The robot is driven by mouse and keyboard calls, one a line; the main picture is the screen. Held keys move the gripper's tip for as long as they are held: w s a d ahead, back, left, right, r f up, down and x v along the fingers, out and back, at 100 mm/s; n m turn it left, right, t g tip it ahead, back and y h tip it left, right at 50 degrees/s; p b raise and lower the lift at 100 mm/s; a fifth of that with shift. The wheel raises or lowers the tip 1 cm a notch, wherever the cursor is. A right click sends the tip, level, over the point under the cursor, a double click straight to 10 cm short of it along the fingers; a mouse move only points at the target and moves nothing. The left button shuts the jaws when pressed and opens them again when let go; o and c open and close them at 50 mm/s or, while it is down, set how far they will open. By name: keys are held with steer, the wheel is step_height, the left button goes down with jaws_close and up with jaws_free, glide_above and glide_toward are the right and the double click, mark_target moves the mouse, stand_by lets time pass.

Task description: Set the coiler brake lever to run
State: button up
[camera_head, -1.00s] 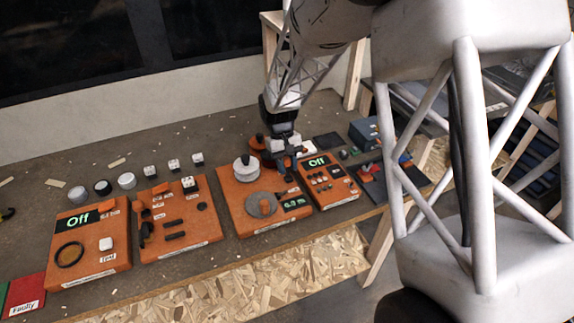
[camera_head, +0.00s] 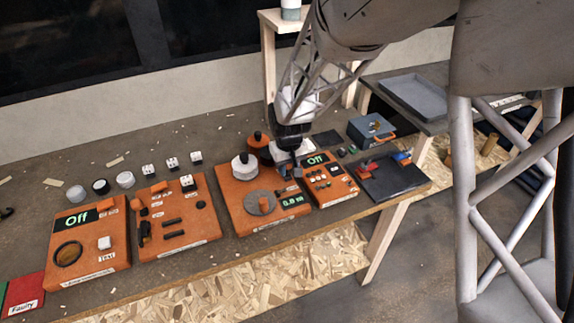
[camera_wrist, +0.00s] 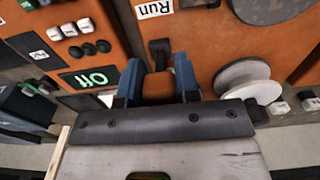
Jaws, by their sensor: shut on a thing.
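My gripper (camera_head: 288,172) is at the panel's back right side. In the wrist view, my gripper's blue fingers (camera_wrist: 157,88) are shut on an orange grip (camera_wrist: 158,86), apparently the brake lever's handle. A dark piece (camera_wrist: 159,50) shows just beyond it. A "Run" label (camera_wrist: 155,8) is on the orange board near the dark piece. In the head view, my gripper mostly hides the lever, so its exact setting is unclear.
A smaller orange panel (camera_head: 343,194) reading "Off" stands close on the right. Another orange panel (camera_head: 178,240) lies left. A dark tray (camera_head: 405,190) and a blue-grey box (camera_head: 371,128) are at right.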

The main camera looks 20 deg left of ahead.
steer(key=shift+s+d+f+t+y, duration=0.1)
steer(key=shift+s+d+t+y, duration=0.15)
steer(key=shift+t+y, duration=0.45)
steer(key=shift+s+d+f+t+y, duration=0.1)
steer(key=shift+s+d+t+y, duration=0.15)
steer(key=shift+t+y, duration=0.45)
steer(key=o, duration=0.9)
steer(key=shift+r, duration=0.1)
steer(key=shift+v, duration=3.8)
steer(key=shift+s+d, duration=0.1)
steer(key=shift+d, duration=0.05)
